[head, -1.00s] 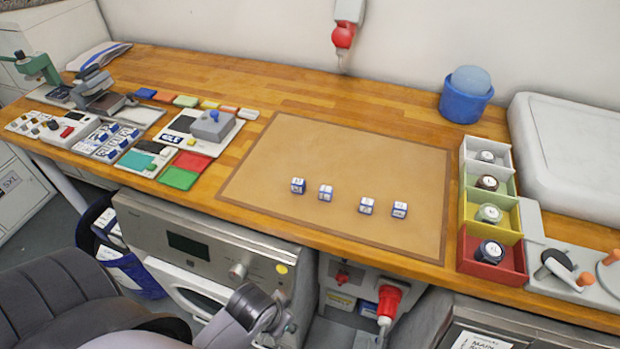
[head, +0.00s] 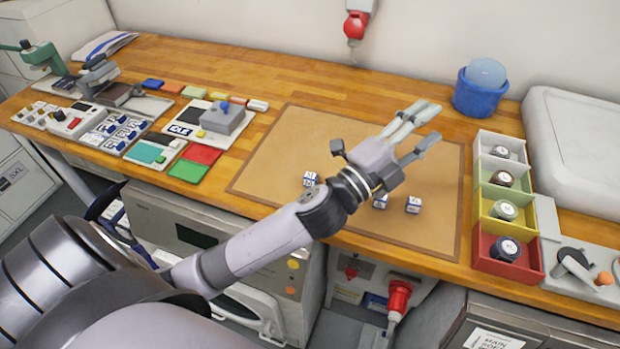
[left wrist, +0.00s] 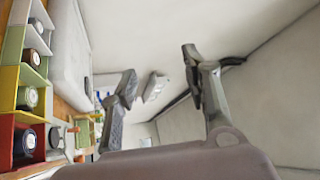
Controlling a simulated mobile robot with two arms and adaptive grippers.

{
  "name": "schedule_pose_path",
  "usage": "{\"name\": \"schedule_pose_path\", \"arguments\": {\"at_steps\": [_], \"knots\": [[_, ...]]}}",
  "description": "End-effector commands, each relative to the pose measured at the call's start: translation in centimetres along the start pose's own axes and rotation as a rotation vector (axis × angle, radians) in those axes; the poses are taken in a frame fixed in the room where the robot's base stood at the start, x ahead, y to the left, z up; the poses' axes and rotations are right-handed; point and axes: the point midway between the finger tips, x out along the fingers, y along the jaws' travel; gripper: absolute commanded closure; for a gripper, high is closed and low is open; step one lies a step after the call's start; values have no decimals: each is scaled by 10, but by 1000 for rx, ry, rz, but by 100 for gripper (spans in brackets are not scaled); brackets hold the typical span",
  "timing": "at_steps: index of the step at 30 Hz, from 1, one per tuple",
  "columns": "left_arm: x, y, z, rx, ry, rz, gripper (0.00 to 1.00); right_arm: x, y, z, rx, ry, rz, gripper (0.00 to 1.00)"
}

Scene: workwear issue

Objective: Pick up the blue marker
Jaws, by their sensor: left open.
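I cannot tell for certain which thing is the blue marker. A small flat blue piece (head: 153,84) lies at the left end of a row of coloured pieces at the back left of the bench. My left gripper (head: 424,122) is open and empty, raised over the right part of the tan mat (head: 290,135), far to the right of the blue piece. Its two spread fingers also show in the left wrist view (left wrist: 160,95), with nothing between them. My right gripper is not in view.
White-and-blue cubes (head: 413,205) stand on the mat, partly hidden by my left arm. A rack of coloured bins (head: 508,250) with round items stands at the right, a blue bucket (head: 478,97) behind. A grey device (head: 222,118) and control panels fill the left.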

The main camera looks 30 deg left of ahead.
Motion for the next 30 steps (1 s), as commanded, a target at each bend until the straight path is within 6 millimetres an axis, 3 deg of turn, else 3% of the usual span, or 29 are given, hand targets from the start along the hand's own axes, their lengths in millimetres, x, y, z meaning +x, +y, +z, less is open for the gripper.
{"name": "schedule_pose_path", "arguments": {"at_steps": [1, 3, 6, 9, 11, 14, 17, 19, 24, 27, 30], "knots": [[13, -12, -26, 132, 143, -45, 57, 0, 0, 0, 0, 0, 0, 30], [21, -19, -63, 313, 340, -92, 57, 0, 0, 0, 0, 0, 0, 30], [19, -11, -104, 577, 617, -129, 57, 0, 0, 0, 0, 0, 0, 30], [6, 12, -124, 842, 888, -124, 57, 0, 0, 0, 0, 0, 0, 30], [-4, 31, -122, 999, 1047, -97, 57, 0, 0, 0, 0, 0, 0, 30], [-21, 60, -95, 1248, 1300, -4, 57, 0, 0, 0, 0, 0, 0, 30], [-38, 77, -41, 1467, 1538, 157, 57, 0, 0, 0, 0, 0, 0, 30], [-50, 77, 8, 1592, 1688, 311, 57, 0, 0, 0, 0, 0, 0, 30], [-80, 36, 123, 1740, 1948, 752, 57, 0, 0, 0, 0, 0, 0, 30], [-95, 5, 166, 1743, 2024, 966, 57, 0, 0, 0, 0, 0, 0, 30], [-106, -16, 189, 1723, 2063, 1095, 57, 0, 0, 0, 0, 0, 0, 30]]}}
